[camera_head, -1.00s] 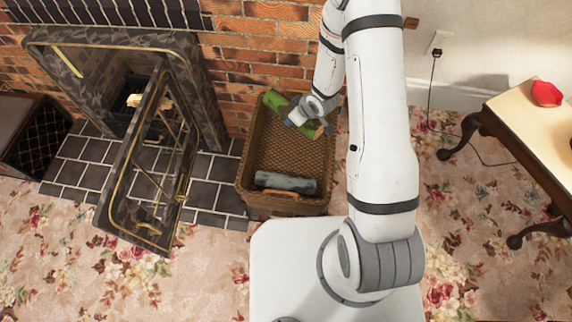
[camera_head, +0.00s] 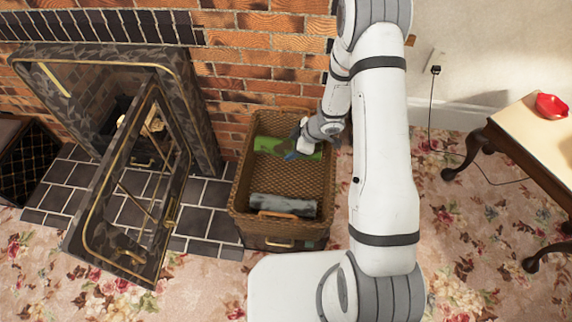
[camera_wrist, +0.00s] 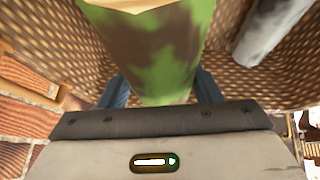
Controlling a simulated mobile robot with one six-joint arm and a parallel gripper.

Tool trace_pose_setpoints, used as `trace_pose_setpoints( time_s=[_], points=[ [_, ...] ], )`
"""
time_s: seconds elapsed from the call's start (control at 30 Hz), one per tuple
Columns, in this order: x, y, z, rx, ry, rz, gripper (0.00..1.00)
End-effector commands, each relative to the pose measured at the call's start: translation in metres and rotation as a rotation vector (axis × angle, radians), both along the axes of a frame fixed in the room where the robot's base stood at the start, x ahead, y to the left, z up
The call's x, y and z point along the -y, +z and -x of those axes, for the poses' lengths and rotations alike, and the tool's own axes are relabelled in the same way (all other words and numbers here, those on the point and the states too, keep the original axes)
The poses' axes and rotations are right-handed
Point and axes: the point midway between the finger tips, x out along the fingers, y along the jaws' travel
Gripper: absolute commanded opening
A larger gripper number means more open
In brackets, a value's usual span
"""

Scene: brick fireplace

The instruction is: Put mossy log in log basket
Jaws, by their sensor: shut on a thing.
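The mossy log (camera_head: 272,146), green with brown patches, is in the far part of the wicker log basket (camera_head: 240,196) in the head view. My gripper (camera_head: 298,150) is shut on it, with the arm reaching in from the right. In the wrist view the mossy log (camera_wrist: 155,50) lies between the two blue fingers (camera_wrist: 160,90), and the basket's woven wall (camera_wrist: 60,35) surrounds it. I cannot tell whether the log touches the basket floor.
A grey log (camera_head: 282,206) lies in the near part of the basket; it also shows in the wrist view (camera_wrist: 270,30). The fireplace door (camera_head: 125,190) stands open to the left. A table with a red object (camera_head: 551,106) stands at the right.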

Motion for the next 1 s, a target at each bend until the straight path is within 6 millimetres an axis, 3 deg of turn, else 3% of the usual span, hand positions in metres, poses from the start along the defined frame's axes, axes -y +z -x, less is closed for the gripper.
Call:
trace_pose_setpoints(
  time_s=[0.03, 0.23, 0.47, 1.0],
  points=[
    [0.0, -0.01, 0.0, 0.0, 0.0, -0.001, 0.12],
    [0.0, -0.022, -0.001, 0.002, -0.001, -0.001, 0.12],
    [0.0, -0.053, -0.001, 0.001, -0.002, -0.001, 0.12],
    [0.001, -0.06, -0.001, 0.002, -0.002, -0.001, 0.12]
  ],
)
